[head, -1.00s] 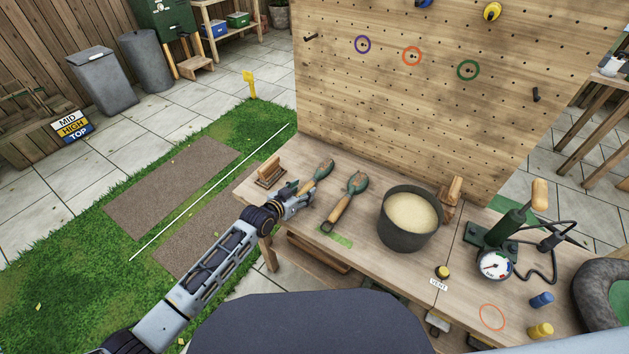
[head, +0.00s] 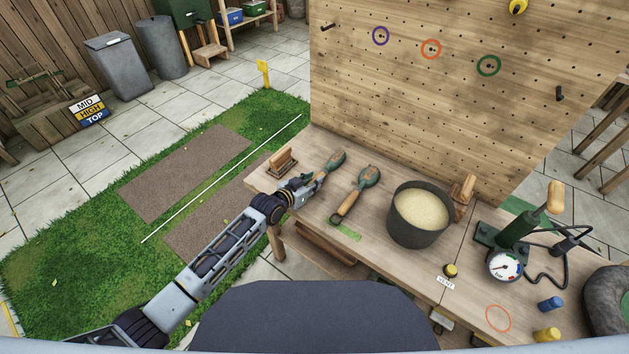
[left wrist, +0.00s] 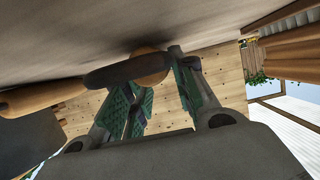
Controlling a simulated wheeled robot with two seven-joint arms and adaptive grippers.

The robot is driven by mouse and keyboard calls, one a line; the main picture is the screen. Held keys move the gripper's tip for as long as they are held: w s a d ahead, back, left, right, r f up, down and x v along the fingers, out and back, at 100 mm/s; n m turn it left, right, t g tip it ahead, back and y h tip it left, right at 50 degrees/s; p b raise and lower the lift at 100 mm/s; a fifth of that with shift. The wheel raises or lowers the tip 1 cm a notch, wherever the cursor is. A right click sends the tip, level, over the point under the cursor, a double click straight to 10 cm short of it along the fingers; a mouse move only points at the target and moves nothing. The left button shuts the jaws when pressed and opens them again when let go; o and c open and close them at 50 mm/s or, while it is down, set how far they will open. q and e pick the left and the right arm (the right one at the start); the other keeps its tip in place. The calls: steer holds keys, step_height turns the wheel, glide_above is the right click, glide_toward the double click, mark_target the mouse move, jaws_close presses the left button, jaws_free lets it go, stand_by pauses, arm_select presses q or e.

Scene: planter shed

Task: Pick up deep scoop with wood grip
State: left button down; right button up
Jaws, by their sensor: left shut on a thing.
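Two scoops with green-grey heads and wood grips lie side by side on the wooden bench. The left scoop (head: 336,161) has its grip end at my left gripper (head: 314,182). The gripper is shut on that grip, and the fingers hide much of it. The scoop appears to be still at bench level. In the left wrist view, the green-padded fingers (left wrist: 160,82) stand at a round wood grip (left wrist: 150,67). The second scoop (head: 369,177) lies apart, to the right, its wood grip pointing toward me. I cannot tell which head is deeper. My right gripper is not in view.
A wood-handled block tool (head: 281,161) is left of the gripper. A dark pot of pale grain (head: 419,214) stands right of the scoops. A pump with a gauge (head: 505,266) is farther right. A pegboard (head: 430,90) rises behind the bench.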

arm_select(q)
step_height(320, 180, up, 9)
steer(key=shift+f+p, duration=0.2)
steer(key=shift+p, duration=0.25)
steer(key=shift+r, duration=0.5)
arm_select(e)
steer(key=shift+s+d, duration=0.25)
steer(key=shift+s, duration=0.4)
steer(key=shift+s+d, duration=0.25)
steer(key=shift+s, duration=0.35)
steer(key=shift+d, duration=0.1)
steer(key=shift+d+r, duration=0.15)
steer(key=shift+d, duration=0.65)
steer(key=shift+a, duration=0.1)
